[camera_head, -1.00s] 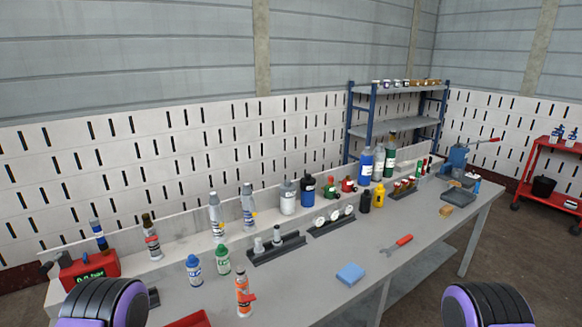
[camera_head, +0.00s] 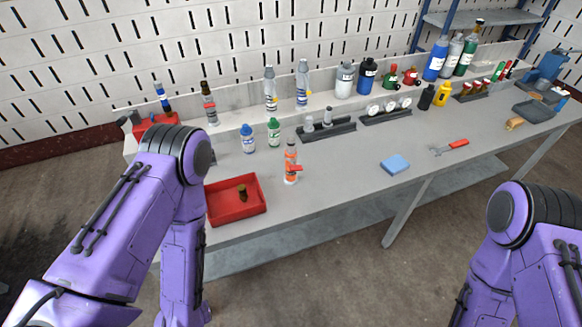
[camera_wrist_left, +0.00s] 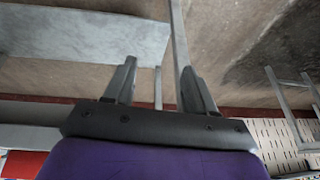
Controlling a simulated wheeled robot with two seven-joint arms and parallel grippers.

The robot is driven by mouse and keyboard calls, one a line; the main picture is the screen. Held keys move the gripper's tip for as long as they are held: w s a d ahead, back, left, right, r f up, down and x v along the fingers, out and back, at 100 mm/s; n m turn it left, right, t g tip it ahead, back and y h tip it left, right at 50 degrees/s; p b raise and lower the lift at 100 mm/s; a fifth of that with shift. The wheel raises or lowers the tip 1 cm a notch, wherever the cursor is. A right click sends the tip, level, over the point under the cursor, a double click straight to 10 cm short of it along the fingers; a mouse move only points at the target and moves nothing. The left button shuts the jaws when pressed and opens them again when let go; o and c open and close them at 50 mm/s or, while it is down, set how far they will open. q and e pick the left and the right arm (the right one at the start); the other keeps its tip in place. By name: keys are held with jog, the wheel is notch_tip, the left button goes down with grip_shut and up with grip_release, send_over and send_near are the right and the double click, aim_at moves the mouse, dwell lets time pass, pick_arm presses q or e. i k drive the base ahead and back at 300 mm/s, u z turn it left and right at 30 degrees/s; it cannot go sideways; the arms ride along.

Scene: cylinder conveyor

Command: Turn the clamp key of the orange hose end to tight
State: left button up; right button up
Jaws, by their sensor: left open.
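The orange hose end (camera_head: 291,163) stands upright near the front edge of the grey workbench (camera_head: 340,200), right of a red tray. Its red clamp key (camera_head: 296,168) sticks out to the right at about mid height. My left gripper (camera_wrist_left: 155,85) shows in the left wrist view, open and empty, with the floor and a grey surface behind its fingers. In the head view my left arm is bent in front of the bench's left end, and its gripper is hidden. My right arm is at the lower right; its gripper is out of view.
The red tray (camera_head: 236,199) with a small brown piece inside lies left of the hose end. A blue bottle (camera_head: 248,139) and a green bottle (camera_head: 274,132) stand behind. A blue sponge (camera_head: 395,164) and a red-handled wrench (camera_head: 450,146) lie to the right, with bare bench between.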

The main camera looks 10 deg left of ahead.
aim_at(293, 169)
jog(key=k, duration=0.5)
jog(key=z, duration=1.9)
jog(key=i, duration=1.1)
jog(key=u, duration=1.95)
